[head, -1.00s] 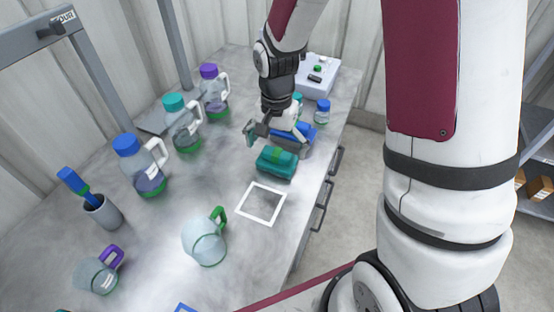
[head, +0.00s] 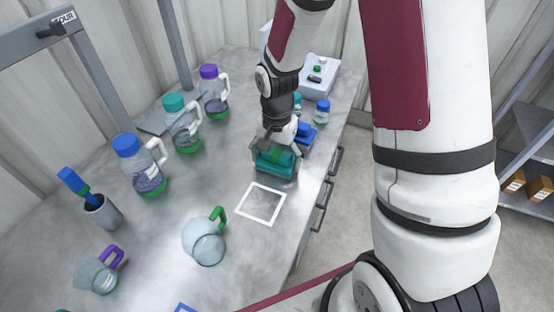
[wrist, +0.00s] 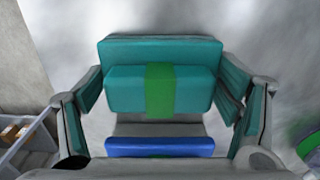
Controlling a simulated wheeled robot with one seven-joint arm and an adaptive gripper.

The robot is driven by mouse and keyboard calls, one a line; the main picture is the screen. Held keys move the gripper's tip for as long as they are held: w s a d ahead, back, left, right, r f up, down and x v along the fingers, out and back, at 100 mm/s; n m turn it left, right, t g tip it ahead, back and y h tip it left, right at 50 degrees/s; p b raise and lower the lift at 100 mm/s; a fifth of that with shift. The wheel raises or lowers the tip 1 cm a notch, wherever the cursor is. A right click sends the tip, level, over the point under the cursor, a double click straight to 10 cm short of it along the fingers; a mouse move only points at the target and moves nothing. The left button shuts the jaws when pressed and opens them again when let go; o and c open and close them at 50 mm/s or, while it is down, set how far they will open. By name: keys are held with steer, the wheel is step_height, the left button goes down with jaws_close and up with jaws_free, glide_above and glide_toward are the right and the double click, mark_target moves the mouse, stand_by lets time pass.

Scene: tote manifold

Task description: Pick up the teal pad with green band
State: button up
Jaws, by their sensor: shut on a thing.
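The teal pad with the green band (head: 273,166) is on the grey bench, just beyond a white square outline. In the wrist view the pad (wrist: 132,90) is centred, its green band (wrist: 160,92) running down the middle. A wider teal surface shows just behind it. My gripper (head: 274,154) has come down over the pad, and in the wrist view its fingers stand at the pad's left and right ends, shut on it. No clear gap to the bench shows under the pad.
A blue item (head: 305,135) lies close behind the pad, beside small bottles (head: 322,113). Several jugs with coloured lids stand on the left. A round jug with a green handle (head: 204,240) stands nearer. The white square outline (head: 261,203) is empty.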

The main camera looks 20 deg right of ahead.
mark_target(277, 152)
steer(key=shift+r, duration=0.1)
steer(key=shift+r, duration=0.6)
step_height(277, 152, up, 2)
steer(key=shift+r, duration=0.2)
steer(key=s, duration=0.4)
steer(key=s+r+p, duration=0.1)
steer(key=s, duration=0.4)
steer(key=s+d+p, duration=0.1)
steer(key=s, duration=0.3)
steer(key=shift+s+d+r, duration=0.1)
steer(key=shift+s+r, duration=0.1)
steer(key=shift+s, duration=0.1)
steer(key=s+p, duration=0.2)
steer(key=p, duration=0.1)
steer(key=shift+d+p, duration=0.1)
steer(key=shift+p, duration=0.3)
steer(key=shift+s+p, duration=0.2)
steer(key=shift+p, duration=0.3)
steer(key=shift+f, duration=0.1)
